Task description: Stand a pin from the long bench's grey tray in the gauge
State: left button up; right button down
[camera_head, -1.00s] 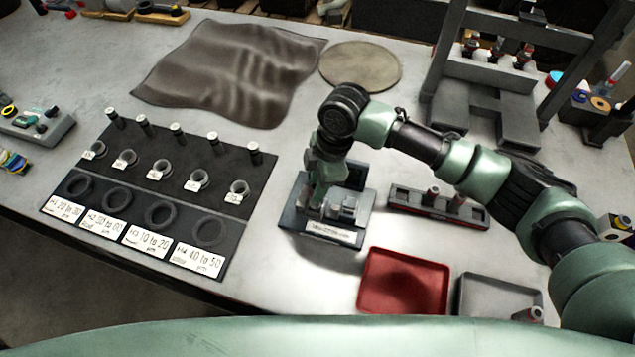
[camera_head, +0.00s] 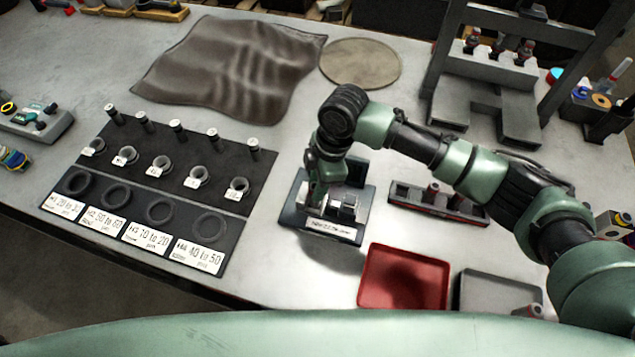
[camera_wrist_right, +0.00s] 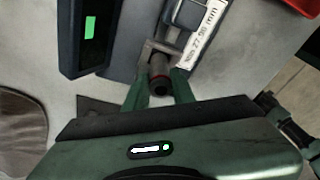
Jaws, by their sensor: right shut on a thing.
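The gauge (camera_head: 331,230) is a dark base with a grey fixture and a white label, at the middle of the bench in the head view. My right gripper (camera_head: 316,203) is over it, pointing down. In the right wrist view my right gripper (camera_wrist_right: 160,90) is shut on a grey pin (camera_wrist_right: 160,68) with a red ring and a dark end. The pin is at the gauge's grey block (camera_wrist_right: 150,50); I cannot tell whether it rests in it. The grey tray (camera_head: 466,300) at the lower right holds a pin (camera_head: 531,311) lying near its right edge. My left gripper is not in view.
A red tray (camera_head: 403,280) lies right of the gauge. A narrow dark rack (camera_head: 407,195) with pins stands behind it. A black board (camera_head: 205,185) with several rings, pegs and labels lies at the left. A dark cloth (camera_head: 235,65) and a round mat (camera_head: 360,64) lie behind.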

jog(key=shift+f, duration=0.4)
jog(key=c, duration=1.1)
grip_release()
jog(key=o, duration=0.4)
